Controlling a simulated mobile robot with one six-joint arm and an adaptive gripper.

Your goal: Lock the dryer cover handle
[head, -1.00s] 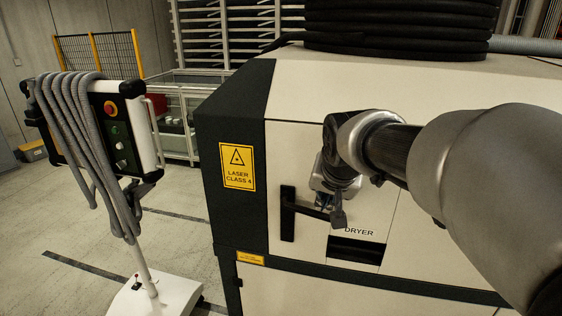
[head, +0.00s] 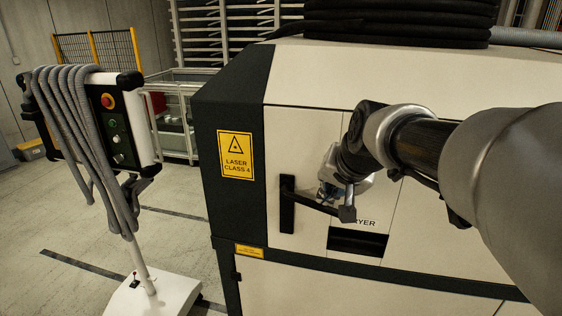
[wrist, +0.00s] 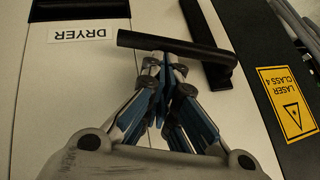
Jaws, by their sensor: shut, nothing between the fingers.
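The black dryer cover handle (head: 287,205) is on the cream front panel, left of the dryer opening. It has an upright bar, and a lever sticks out from it to the right, sloping slightly down. In the wrist view, which is upside down, the lever (wrist: 190,46) crosses above my fingertips, with the bar behind it. My gripper (wrist: 164,63) is shut and empty, its tips right beside the lever's middle. I cannot tell whether they touch it. In the head view my gripper (head: 330,190) is by the lever and hides part of it.
The DRYER label (wrist: 83,34) and dark opening (head: 357,241) are beside the handle. A yellow laser sign (head: 236,155) is on the dark left panel. A control stand (head: 115,125) draped with grey hose stands left, with open floor between.

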